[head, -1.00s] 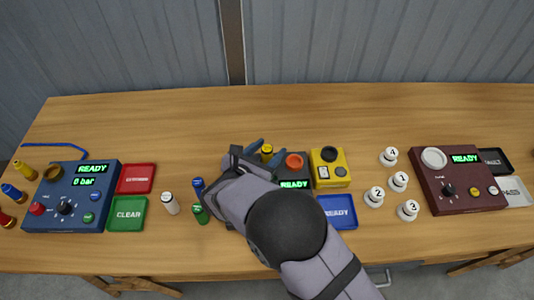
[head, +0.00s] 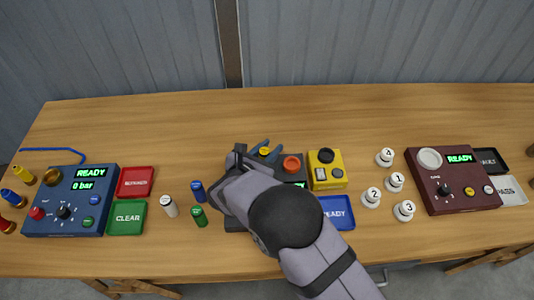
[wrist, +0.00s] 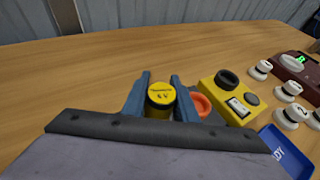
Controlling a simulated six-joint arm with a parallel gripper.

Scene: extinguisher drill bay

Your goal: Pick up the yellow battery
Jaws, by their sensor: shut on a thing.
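The yellow battery (wrist: 160,95) stands upright between the two blue fingers of my gripper (wrist: 160,98) in the wrist view. Its round top carries dark print. In the head view the battery's yellow top (head: 264,151) shows between the fingertips of my gripper (head: 264,150). My gripper is shut on the battery. My arm hides the lower part of the battery in the head view, so I cannot tell whether it touches the table.
A dark device with an orange ring (head: 292,164) is just right of my gripper, then a yellow box (head: 326,170) and a blue READY tray (head: 336,211). Blue (head: 198,190), green (head: 199,215) and white (head: 169,205) batteries stand to the left. The table behind is clear.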

